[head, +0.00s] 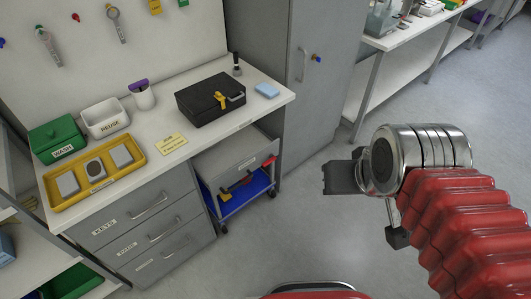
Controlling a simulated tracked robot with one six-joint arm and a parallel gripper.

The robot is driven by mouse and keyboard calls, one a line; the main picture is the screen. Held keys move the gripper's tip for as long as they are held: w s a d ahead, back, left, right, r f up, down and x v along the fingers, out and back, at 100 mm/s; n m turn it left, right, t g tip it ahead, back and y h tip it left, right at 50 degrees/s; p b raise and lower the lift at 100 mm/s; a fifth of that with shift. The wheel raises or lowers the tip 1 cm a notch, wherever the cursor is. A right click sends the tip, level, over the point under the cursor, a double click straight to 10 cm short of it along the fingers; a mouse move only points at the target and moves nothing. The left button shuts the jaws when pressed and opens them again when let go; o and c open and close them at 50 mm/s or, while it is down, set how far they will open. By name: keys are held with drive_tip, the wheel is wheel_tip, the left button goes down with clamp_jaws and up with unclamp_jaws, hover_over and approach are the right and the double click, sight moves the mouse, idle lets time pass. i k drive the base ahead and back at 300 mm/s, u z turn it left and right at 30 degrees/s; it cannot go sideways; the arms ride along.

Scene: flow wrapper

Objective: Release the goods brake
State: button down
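I cannot make out anything plainly marked as the goods brake. A small wheeled cart (235,160) stands under the right part of the bench, with a grey upper part, a blue lower shelf (249,191) and dark casters. Small red, yellow and black parts (237,187) show between its levels; their shape is too small to tell. My gripper (340,178), dark grey at the end of my chrome wrist and red arm, is over the floor to the right of the cart, apart from it. Its fingers are seen edge-on, so its opening is unclear.
The bench (215,137) holds a black case (210,99) with a yellow latch, a yellow tray (95,173), a green WASH box (57,139) and a white REUSE bin (105,118). A grey cabinet (305,75) stands behind. The floor (290,225) right of the cart is clear.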

sight(272, 158)
drive_tip(key=u, duration=0.55)
drive_tip(key=i, duration=1)
drive_tip(key=u, duration=0.7)
